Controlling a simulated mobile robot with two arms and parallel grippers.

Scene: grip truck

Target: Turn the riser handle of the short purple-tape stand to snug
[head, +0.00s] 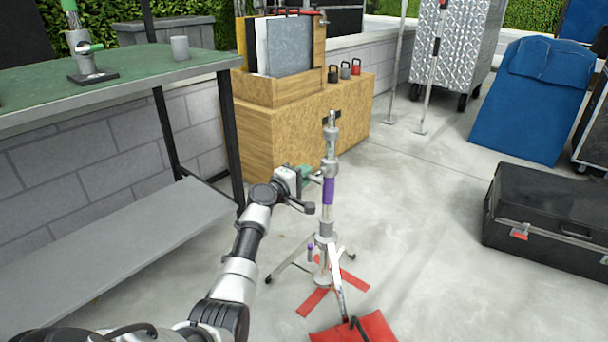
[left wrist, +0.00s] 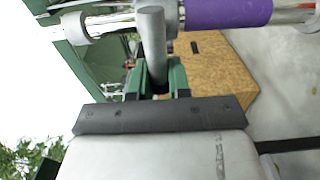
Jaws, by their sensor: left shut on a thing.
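The short stand (head: 325,228) stands upright on the concrete, with purple tape (head: 328,190) around its column. The tape also shows at the top of the left wrist view (left wrist: 228,11), where the column runs sideways. My left gripper (head: 308,177) is beside the column, near the top of the tape. Its green fingers (left wrist: 162,78) are shut on the riser handle (left wrist: 152,35), a grey bar by the column. The fingers hide the handle's lower end in the wrist view. My right gripper is not in view.
A red sandbag (head: 375,328) and red floor tape (head: 315,301) lie at the stand's legs. A green-topped table (head: 130,88) is at the left, a wooden cart (head: 285,125) behind. A black case (head: 545,215) sits right. Floor between stand and case is clear.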

